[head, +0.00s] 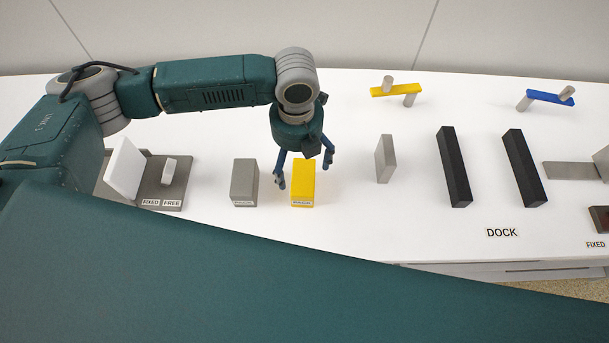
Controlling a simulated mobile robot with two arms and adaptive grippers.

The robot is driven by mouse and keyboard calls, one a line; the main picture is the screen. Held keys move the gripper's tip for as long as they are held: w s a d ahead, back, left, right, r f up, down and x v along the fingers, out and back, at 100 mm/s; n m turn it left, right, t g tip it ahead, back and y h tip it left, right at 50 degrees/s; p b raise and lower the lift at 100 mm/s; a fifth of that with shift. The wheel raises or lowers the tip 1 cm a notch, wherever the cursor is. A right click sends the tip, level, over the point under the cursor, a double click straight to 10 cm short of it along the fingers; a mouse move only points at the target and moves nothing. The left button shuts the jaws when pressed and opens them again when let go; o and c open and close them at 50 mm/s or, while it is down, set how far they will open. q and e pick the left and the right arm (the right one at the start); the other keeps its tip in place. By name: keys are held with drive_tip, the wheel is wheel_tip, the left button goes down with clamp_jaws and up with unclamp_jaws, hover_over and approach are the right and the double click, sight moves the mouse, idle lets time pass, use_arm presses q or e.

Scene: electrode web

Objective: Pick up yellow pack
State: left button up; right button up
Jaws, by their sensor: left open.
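The yellow pack (302,187) is a small upright block with a white label low on its front face. It stands on the white table, right of a similar grey block. My left gripper (304,169) comes down from above with its fingers open. One finger is on the left of the yellow pack, and the other is by its upper right edge. I cannot tell whether either finger touches it. My right gripper is not in the picture.
The grey block (244,182) stands close on the left. A grey plate (385,159) and two black bars (454,167) (525,168) stand to the right. Yellow (396,90) and blue (549,97) bars with grey pegs lie at the back. A FIXED/FREE fixture (166,198) is at left.

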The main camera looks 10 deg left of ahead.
sight(298, 176)
use_arm(q)
wheel_tip(298, 176, down, 4)
drive_tip(key=shift+s+r, duration=0.1)
wheel_tip(298, 176, down, 5)
drive_tip(key=shift+s+r+p, duration=0.1)
drive_tip(key=shift+r+p, duration=0.05)
drive_tip(key=shift+p, duration=1.1)
drive_tip(key=shift+f, duration=0.5)
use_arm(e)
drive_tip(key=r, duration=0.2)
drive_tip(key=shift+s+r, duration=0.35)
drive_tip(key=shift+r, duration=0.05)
use_arm(q)
drive_tip(key=c, duration=1.6)
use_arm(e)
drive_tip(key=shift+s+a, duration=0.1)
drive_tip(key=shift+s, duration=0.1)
